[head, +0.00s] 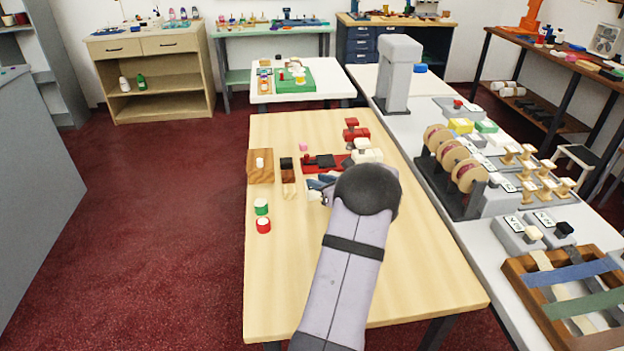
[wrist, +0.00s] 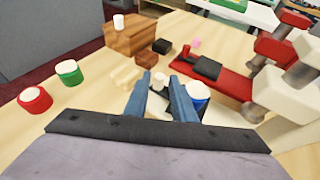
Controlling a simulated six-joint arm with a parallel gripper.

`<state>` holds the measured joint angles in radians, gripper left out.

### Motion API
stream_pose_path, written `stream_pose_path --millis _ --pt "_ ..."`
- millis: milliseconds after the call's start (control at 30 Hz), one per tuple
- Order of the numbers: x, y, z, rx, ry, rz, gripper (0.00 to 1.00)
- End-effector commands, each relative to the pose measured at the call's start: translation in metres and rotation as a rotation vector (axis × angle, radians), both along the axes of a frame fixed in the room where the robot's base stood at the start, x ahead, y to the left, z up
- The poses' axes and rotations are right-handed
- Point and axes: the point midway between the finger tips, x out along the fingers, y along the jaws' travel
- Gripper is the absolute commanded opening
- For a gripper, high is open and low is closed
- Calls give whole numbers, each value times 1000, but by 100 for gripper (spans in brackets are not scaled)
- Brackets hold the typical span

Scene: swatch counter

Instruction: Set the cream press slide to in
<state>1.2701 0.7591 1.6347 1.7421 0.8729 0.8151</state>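The cream press (head: 367,156) stands at the right of the wooden table, beside my gripper; it also shows in the wrist view (wrist: 283,95). My gripper (wrist: 160,78) points down near the table, its two blue fingers apart. A small cream knob (wrist: 159,82) shows between the fingers, with a dark piece and white part below it; I cannot tell whether the fingers touch it. This may be the cream press's slide, but my fingers and palm hide how it joins the press. In the head view, my arm covers much of this area.
A red press (head: 356,133) with a red base and dark slide (wrist: 206,67) lies just beyond. A wooden block with a white knob (head: 260,166), green (head: 261,207) and red (head: 263,225) cylinders stand left. A blue-and-white round piece (wrist: 198,92) is right of the fingers. The front table is clear.

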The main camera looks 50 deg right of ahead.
Motion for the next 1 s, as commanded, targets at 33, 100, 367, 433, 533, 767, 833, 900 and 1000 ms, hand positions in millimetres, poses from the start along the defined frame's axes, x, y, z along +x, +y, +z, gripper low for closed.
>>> stream_pose_path --millis 33,100,367,433,533,767,833,900,1000 --pt "7 -1 -2 1 1 2 23" --pt "15 -3 -6 1 1 3 23" --pt "33 -10 -14 0 0 1 23" --pt "35 -11 -15 0 0 1 23" --pt "35 -11 -15 0 0 0 23" --pt "35 -11 -15 0 0 0 6" --pt "35 -11 -15 0 0 0 0" --pt "35 -11 -15 -1 0 0 0" --pt "33 -13 -15 0 0 -1 0"
